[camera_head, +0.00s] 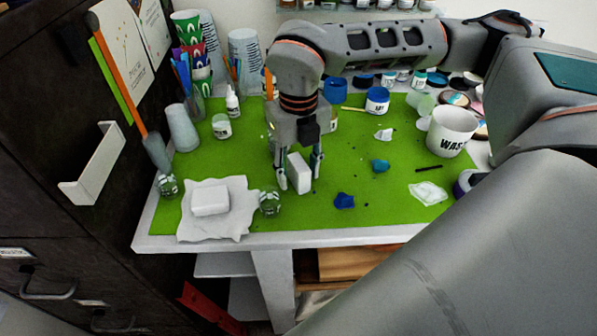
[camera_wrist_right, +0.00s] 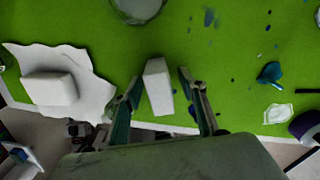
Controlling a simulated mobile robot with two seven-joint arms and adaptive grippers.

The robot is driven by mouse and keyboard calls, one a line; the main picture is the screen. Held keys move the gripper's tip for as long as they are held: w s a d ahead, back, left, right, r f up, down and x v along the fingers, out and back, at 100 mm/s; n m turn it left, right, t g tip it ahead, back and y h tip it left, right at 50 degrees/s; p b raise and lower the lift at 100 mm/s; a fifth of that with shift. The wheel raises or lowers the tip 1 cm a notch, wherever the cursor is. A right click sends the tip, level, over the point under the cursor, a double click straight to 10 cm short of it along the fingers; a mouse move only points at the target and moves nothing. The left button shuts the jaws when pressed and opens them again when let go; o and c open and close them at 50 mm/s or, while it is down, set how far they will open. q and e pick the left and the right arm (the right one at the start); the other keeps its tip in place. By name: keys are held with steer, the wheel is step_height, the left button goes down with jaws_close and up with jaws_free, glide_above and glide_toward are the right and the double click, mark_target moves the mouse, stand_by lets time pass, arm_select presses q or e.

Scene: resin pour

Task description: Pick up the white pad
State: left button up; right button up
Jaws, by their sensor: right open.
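A white block-shaped pad (camera_head: 299,172) stands upright on the green mat (camera_head: 262,220), below my right gripper (camera_head: 298,180). The right gripper is open, with one finger on each side of this pad. In the right wrist view the pad (camera_wrist_right: 158,88) lies between the two spread fingers (camera_wrist_right: 160,105), with a visible gap on each side. A second white block (camera_head: 210,201) rests on a crumpled white sheet (camera_head: 237,223) at the mat's left front; it also shows in the wrist view (camera_wrist_right: 50,88). My left gripper is not in view.
Small glass jars (camera_head: 269,202) and (camera_head: 168,185) stand beside the sheet. A white waste cup (camera_head: 452,130) is at the right. Bottles and cups crowd the back. A dark cabinet (camera_head: 60,150) borders the left.

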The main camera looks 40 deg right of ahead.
mark_target(299, 162)
steer(key=c, duration=0.9)
steer(key=shift+r, duration=0.1)
steer(key=shift+r, duration=0.6)
step_height(299, 162, up, 19)
steer(key=shift+f+p, duration=0.15)
steer(key=shift+p, duration=0.55)
